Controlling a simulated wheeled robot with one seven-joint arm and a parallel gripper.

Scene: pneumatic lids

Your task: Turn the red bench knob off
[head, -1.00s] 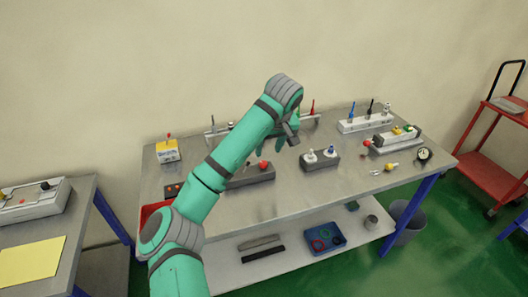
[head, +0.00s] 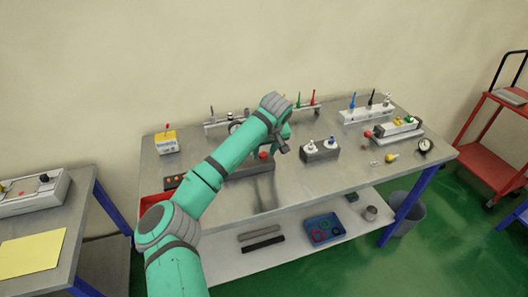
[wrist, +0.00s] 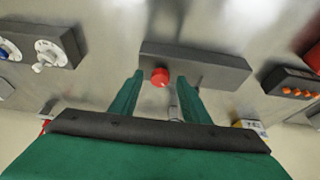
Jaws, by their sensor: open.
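A red knob (head: 263,155) stands on a long dark grey block (head: 248,169) on the metal bench, partly hidden by my arm in the head view. In the wrist view, the red knob (wrist: 160,77) shows on the near edge of the dark block (wrist: 205,66). My gripper (wrist: 160,74) is open and empty. In the wrist view, its two green fingers appear on either side of the knob, apart from it. I cannot tell how far the fingertips are from the knob. In the head view, my gripper (head: 283,140) is above the bench, near the block.
A block with two white-based knobs (head: 320,150) stands to the right of the dark block. A box with orange buttons (head: 174,181) and a yellow box (head: 166,143) are at the left. A valve unit (head: 396,130) and a gauge (head: 424,146) are at the right.

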